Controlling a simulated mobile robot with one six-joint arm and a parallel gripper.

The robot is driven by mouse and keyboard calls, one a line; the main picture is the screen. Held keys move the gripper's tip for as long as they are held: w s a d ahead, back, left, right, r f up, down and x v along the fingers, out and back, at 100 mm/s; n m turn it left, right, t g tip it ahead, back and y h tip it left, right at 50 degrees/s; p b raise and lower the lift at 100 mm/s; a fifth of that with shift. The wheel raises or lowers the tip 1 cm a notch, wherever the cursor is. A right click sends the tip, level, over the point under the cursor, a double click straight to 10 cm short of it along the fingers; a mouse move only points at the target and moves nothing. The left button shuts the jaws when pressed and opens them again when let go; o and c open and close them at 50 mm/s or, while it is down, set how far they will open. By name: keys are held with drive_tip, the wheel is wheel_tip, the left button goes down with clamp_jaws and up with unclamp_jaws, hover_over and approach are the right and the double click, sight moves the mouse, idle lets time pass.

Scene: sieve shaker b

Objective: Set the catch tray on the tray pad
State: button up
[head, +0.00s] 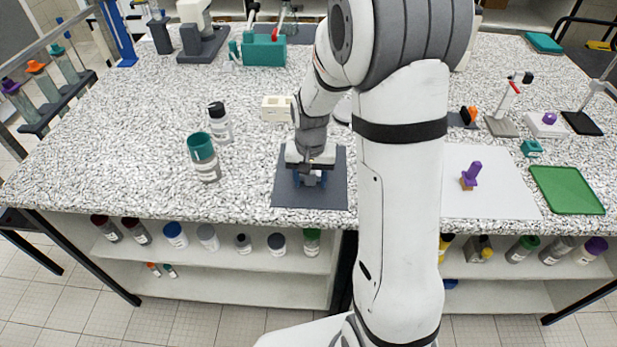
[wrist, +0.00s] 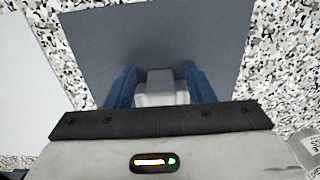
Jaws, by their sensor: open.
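A dark grey square pad (head: 282,190) lies near the front edge of the bench, left of my arm; I take it for the tray pad. It fills the middle of the wrist view (wrist: 150,35). My gripper (head: 311,181) is low over this pad and points down. In the wrist view its two blue fingers (wrist: 162,92) are apart, with a small light grey block (wrist: 162,88) between them. This may be the catch tray, but most of it is hidden behind the gripper body. I cannot tell whether the fingers touch it.
A teal-capped jar (head: 203,158) and a black-capped bottle (head: 220,123) stand left of the pad. A cream box (head: 277,108) is behind it. Right of my arm are a white sheet (head: 510,195) with a purple-handled item (head: 470,176) and a green tray (head: 567,190).

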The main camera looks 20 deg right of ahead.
wheel_tip(320, 180, up, 12)
drive_tip(key=s+r+n+t, duration=0.1)
drive_tip(key=s+r, duration=0.1)
drive_tip(key=s, duration=0.7)
drive_tip(key=s+r+n+t, duration=0.1)
drive_tip(key=s+n+t, duration=0.1)
drive_tip(key=s, duration=0.7)
drive_tip(key=shift+r+n, duration=0.3)
drive_tip(key=shift+r, duration=0.1)
drive_tip(key=shift+s, duration=0.1)
idle(0.4)
